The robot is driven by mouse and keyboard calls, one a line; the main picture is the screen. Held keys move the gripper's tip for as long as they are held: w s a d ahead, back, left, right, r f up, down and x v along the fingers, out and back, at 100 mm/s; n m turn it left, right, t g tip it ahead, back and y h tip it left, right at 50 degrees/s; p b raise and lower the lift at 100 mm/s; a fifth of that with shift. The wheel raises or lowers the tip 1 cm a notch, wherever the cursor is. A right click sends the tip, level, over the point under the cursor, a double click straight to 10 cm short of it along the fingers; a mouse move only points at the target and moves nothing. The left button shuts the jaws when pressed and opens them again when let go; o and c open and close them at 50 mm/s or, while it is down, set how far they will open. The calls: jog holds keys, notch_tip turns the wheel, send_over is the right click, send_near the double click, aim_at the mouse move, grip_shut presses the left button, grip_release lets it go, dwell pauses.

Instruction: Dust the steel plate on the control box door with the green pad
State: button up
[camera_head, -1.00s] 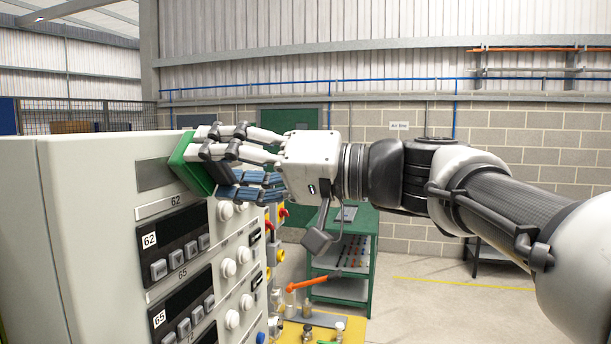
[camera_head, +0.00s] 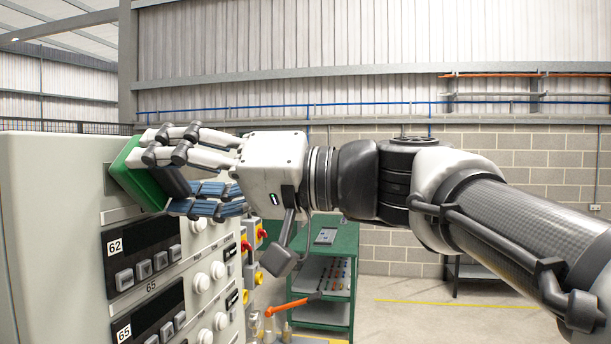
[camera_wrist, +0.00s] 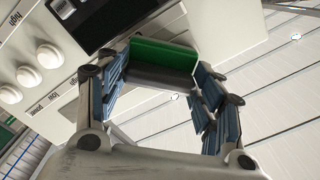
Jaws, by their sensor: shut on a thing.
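My gripper (camera_head: 172,172) is shut on the green pad (camera_head: 138,182), a green block with a dark grey back. It holds the pad against or very close to the upper face of the pale control box (camera_head: 45,220); contact is hard to tell. The steel plate (camera_head: 106,181) shows only as a thin grey strip left of the pad, and the pad and fingers hide the rest. In the wrist view the pad (camera_wrist: 165,55) sits between the blue-lined fingers (camera_wrist: 160,78), with the box face behind it.
Below the plate, the box carries black display modules (camera_head: 145,250) with buttons, and white knobs (camera_head: 203,282) to their right. A green workbench (camera_head: 335,250) stands behind, with an orange-handled tool (camera_head: 285,308) in front of it. Open floor lies to the right.

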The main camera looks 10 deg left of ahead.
jog(key=shift+s+d+b, duration=0.15)
jog(key=shift+d+b, duration=0.25)
jog(key=shift+d, duration=1.05)
jog(key=shift+s+d+b, duration=0.1)
jog(key=shift+d+b, duration=0.25)
jog(key=shift+d, duration=1.1)
jog(key=shift+s+d, duration=0.1)
jog(key=shift+d, duration=1.4)
